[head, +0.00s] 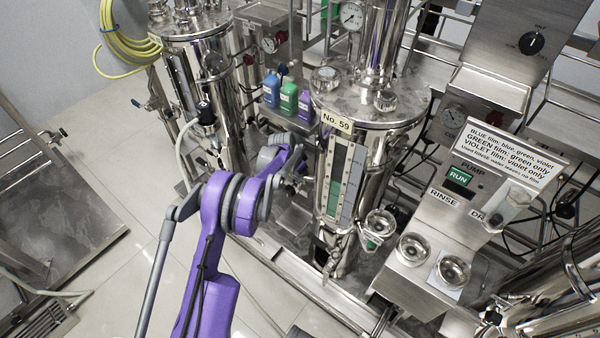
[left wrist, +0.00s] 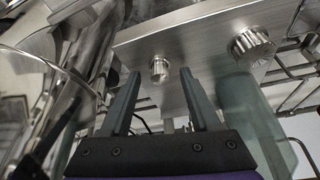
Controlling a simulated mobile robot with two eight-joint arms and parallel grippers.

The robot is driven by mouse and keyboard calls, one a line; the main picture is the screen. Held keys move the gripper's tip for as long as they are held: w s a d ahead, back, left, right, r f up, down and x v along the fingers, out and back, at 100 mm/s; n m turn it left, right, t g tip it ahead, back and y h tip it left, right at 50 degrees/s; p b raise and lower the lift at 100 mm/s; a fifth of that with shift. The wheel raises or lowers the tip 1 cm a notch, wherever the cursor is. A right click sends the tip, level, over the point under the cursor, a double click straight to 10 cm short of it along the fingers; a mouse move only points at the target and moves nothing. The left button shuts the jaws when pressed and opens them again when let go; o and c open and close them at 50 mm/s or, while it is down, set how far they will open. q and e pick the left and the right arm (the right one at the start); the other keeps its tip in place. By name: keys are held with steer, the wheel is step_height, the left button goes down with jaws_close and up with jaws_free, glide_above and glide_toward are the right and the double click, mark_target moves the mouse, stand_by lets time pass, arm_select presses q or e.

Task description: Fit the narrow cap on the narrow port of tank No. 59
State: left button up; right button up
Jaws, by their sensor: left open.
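Tank No. 59 (head: 400,112) is a shiny steel vessel with a yellow label (head: 336,121). Its lid carries a larger round fitting (head: 326,79) at left and a smaller one (head: 386,100) at right; I cannot tell which are caps. My left gripper (head: 296,184) is beside the tank's lower left side, partly hidden by its purple arm. In the left wrist view, its fingers (left wrist: 157,95) are open and empty. A small round steel fitting (left wrist: 158,68) shows beyond and between them, on a steel panel. I cannot identify the narrow cap for certain. My right gripper is out of view.
Blue, green and violet bottles (head: 288,99) stand on a shelf left of the tank. A ridged knob (left wrist: 254,47) shows in the left wrist view.

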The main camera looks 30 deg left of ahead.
arm_select(q)
steer(key=shift+f, duration=0.2)
jaws_close()
steer(key=shift+r, duration=0.3)
steer(key=shift+r+p, duration=0.3)
steer(key=shift+r, duration=0.05)
stand_by(0.7)
